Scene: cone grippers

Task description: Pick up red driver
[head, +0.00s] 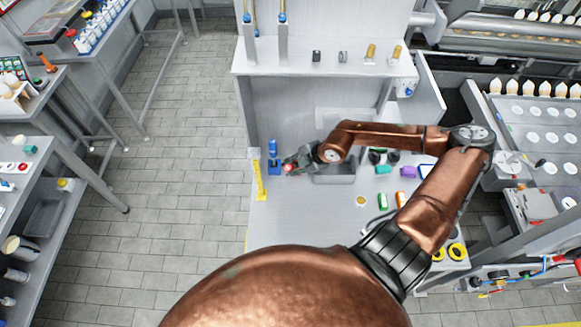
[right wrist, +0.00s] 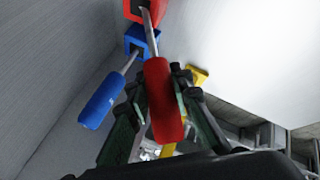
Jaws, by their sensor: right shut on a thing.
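The red driver shows its red handle (right wrist: 165,100) in the right wrist view, with its metal shank running up into a red holder (right wrist: 142,10). My right gripper (right wrist: 160,85) is shut on the handle, one finger on each side. In the head view my right gripper (head: 293,163) is at the left part of the work table, and only a small red bit of the driver (head: 288,168) shows at its tip. Whether the shank is still seated in the holder is hard to tell. My left gripper is not in view.
A blue driver (head: 272,148) stands in a blue holder (head: 275,168) close beside my right gripper. A yellow driver and holder (head: 260,180) stand at the table's left edge. A grey tray (head: 335,178) lies under my forearm. The table front (head: 300,220) is clear.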

